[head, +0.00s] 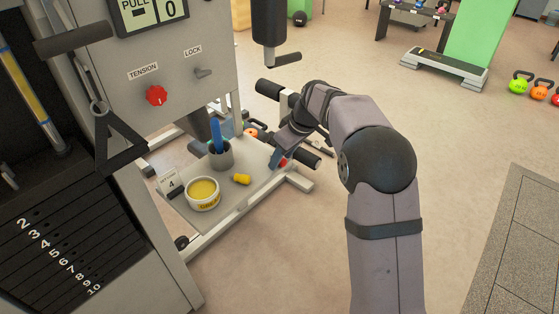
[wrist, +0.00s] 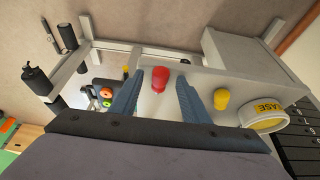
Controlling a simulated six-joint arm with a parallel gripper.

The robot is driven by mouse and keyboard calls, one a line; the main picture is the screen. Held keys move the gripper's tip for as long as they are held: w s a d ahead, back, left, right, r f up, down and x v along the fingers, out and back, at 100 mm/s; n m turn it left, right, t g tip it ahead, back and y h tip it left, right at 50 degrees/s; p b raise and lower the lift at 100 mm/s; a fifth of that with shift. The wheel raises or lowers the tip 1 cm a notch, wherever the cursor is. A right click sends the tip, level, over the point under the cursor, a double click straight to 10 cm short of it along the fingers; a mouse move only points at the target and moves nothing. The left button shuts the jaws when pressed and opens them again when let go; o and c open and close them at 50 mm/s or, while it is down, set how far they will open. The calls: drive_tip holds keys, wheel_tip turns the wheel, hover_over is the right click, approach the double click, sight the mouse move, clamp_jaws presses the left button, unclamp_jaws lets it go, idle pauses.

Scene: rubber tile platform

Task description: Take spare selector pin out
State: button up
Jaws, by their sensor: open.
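A red-headed piece (wrist: 158,78), possibly the spare selector pin, stands on the light grey tray (wrist: 205,80). In the wrist view it lies between the two blue fingers of my gripper (wrist: 157,92), which is open with a gap on both sides. In the head view, a bit of the red piece (head: 283,163) shows beside my gripper (head: 277,158), at the tray's right end. A shorter yellow piece (head: 242,179) lies on the tray; it also shows in the wrist view (wrist: 221,99), outside the fingers. Whether the red piece sits in a hole is unclear.
Black padded rollers (head: 303,153) are close to my gripper.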

clamp_jaws()
drive_tip(key=shift+r, duration=0.15)
wheel_tip(320, 180, up, 10)
drive_tip(key=shift+p, duration=0.45)
